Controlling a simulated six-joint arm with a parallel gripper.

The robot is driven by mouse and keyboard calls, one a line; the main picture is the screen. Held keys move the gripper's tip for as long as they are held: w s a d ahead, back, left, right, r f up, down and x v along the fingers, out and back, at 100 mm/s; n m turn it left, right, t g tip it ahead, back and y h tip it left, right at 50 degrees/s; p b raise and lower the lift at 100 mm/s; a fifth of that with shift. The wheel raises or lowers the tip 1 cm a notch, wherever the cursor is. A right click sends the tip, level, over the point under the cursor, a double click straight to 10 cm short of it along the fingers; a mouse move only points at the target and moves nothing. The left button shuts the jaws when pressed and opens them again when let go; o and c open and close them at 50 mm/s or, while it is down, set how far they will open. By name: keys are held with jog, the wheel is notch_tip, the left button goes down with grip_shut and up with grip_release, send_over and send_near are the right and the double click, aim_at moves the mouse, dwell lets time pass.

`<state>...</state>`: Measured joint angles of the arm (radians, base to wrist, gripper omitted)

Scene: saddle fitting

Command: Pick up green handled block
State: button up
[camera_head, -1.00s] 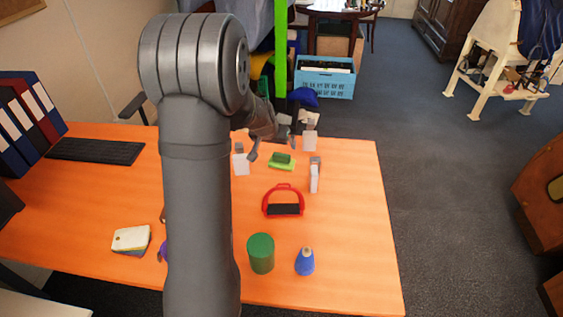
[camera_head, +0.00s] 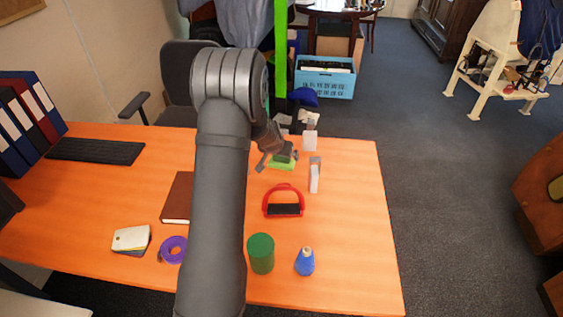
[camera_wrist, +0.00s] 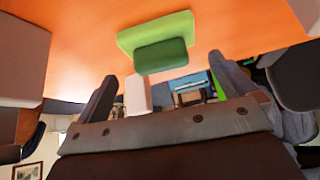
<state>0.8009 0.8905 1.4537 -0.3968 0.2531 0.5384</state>
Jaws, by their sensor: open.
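The green handled block (camera_head: 281,166) sits on the orange table near its far edge. It has a light green base and a darker green handle, partly covered by my gripper in the head view. In the wrist view the block (camera_wrist: 155,32) lies beyond the fingertips, with its dark handle (camera_wrist: 160,56) facing my gripper. My gripper (camera_head: 279,159) is open and empty, with its fingers spread wide around the block's position in the head view. In the wrist view my gripper (camera_wrist: 168,85) has one finger on each side, apart from the block.
Pale blocks (camera_head: 310,141) and (camera_head: 315,178) stand right of the green block. A brown book (camera_head: 177,198) lies left.

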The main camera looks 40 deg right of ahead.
aim_at(281, 158)
jog(key=shift+a+x, duration=0.1)
jog(key=shift+x, duration=1.3)
jog(key=shift+a+x, duration=0.15)
jog(key=shift+x, duration=1.2)
jog(key=shift+f, duration=0.15)
jog(key=c, duration=0.7)
